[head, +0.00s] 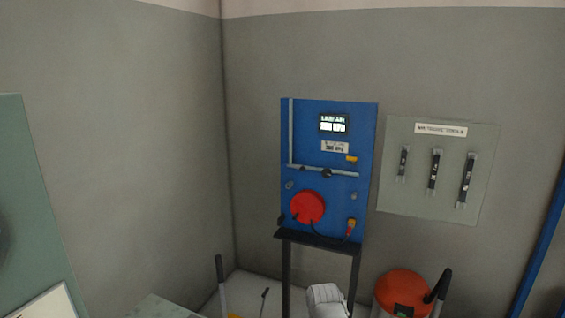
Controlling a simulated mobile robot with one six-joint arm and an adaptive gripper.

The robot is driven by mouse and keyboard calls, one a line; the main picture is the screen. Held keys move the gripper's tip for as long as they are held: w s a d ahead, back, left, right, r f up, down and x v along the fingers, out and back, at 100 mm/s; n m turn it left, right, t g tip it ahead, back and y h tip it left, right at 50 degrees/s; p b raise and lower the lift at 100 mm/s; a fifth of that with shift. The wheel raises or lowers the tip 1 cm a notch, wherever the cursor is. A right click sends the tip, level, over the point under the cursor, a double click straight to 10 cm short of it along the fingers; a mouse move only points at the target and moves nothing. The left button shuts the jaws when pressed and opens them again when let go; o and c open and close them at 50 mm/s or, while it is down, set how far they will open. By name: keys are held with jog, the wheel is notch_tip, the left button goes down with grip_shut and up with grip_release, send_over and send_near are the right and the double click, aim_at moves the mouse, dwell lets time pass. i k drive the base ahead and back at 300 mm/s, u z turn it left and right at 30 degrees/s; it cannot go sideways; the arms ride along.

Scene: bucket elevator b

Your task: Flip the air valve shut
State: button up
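A blue panel (308,130) stands on a dark stand near the room's corner. A pale pipe (291,135) runs down its left side, then right across the middle, with a dark fitting (327,173) on it. A small yellow piece (351,159) sits just above the pipe's right part; I cannot tell whether it is the air valve's handle. A red round part (307,207) and a red-and-yellow fitting (350,228) with a dark hose are lower down. A lit display (333,124) is at the top, its text too small to read surely. My gripper is not in view.
A grey board (400,190) with several dark-handled tools hangs right of the panel. An orange-topped container (404,285) stands at lower right. A dark-handled upright bar (220,270) is at lower left. A pale rounded object (325,299) shows before the stand. A blue post (541,250) is far right.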

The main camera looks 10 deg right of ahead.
aim_at(302, 168)
jog(key=i, duration=1.7)
